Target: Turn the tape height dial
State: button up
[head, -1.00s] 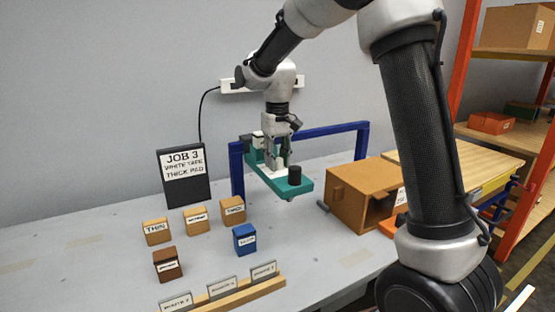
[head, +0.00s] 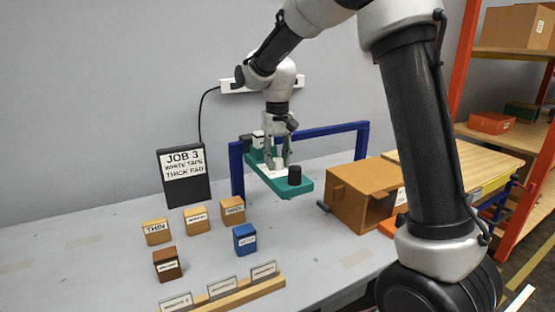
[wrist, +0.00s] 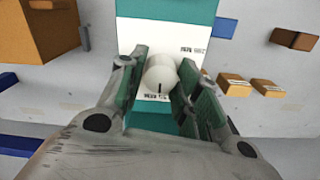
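The tape height dial (wrist: 159,75) is a white round knob with a dark mark on its rim, on a white panel of the teal plotter carriage (head: 302,188). In the wrist view it lies between the two green-padded fingers of my gripper (wrist: 160,88). The fingers are apart, with a gap visible on the right side; the left finger is close to the knob. In the head view my gripper (head: 277,160) points down over the carriage, and the knob shows between its fingers. Small print beside the dial is too small to read.
A black cylinder (head: 295,174) stands on the carriage's near end. A blue frame (head: 363,142) is behind. An orange-brown box (head: 350,195) stands to the right. Several labelled blocks, such as the blue one (head: 244,240), and a sign (head: 184,178) stand to the left.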

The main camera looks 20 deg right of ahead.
aim_at(277, 159)
jog(key=shift+o, duration=1.3)
notch_tip(277, 159, up, 12)
